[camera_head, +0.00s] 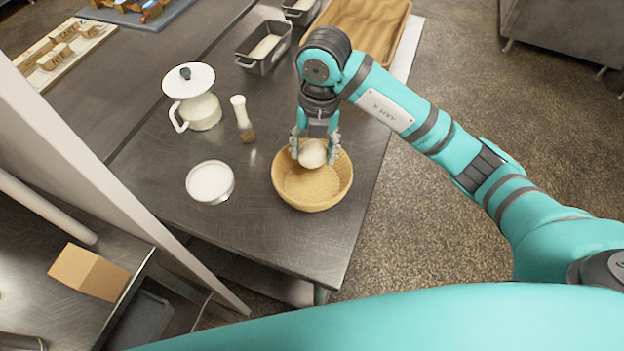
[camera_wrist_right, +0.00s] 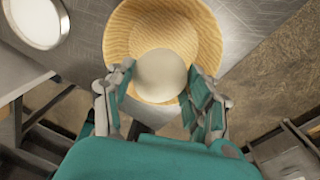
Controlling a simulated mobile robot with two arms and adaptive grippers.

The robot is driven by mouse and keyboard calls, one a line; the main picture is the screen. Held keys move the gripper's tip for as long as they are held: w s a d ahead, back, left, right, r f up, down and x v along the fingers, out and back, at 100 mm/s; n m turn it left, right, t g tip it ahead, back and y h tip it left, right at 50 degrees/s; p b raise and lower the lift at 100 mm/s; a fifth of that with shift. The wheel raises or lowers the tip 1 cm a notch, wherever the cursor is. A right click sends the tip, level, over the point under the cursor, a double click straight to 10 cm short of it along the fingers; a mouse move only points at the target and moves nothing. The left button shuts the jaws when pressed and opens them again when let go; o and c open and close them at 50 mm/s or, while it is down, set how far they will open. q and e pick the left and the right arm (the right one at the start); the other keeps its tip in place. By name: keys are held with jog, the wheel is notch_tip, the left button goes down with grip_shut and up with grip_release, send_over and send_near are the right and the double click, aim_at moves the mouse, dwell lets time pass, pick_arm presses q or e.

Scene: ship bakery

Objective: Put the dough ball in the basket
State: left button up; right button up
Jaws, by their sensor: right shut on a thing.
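The dough ball (camera_head: 312,153) is a pale round lump between the fingers of my right gripper (camera_head: 314,150). The gripper is shut on it, over the back part of the basket. The basket (camera_head: 312,192) is a round tan woven bowl on the metal table. In the right wrist view the dough ball (camera_wrist_right: 160,75) sits between the two fingers (camera_wrist_right: 158,90), in front of the basket (camera_wrist_right: 205,35). I cannot tell whether the ball touches the basket. My left gripper is not in view.
A bowl of white powder (camera_head: 210,181), a shaker (camera_head: 242,118) and a white lidded pot (camera_head: 197,103) stand left of the basket. A loaf tin (camera_head: 264,52) and a wooden tray (camera_head: 362,28) are farther back. The table's right edge (camera_head: 372,190) is close to the basket.

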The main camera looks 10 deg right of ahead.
aim_at(312, 183)
jog(key=shift+f+m, duration=0.1)
jog(key=shift+m, duration=0.2)
notch_tip(312, 183, down, 9)
jog(key=shift+p, duration=1.1)
jog(key=shift+f, duration=0.35)
jog(key=shift+f, duration=0.1)
jog(key=shift+f, duration=0.15)
jog(key=o, duration=1.2)
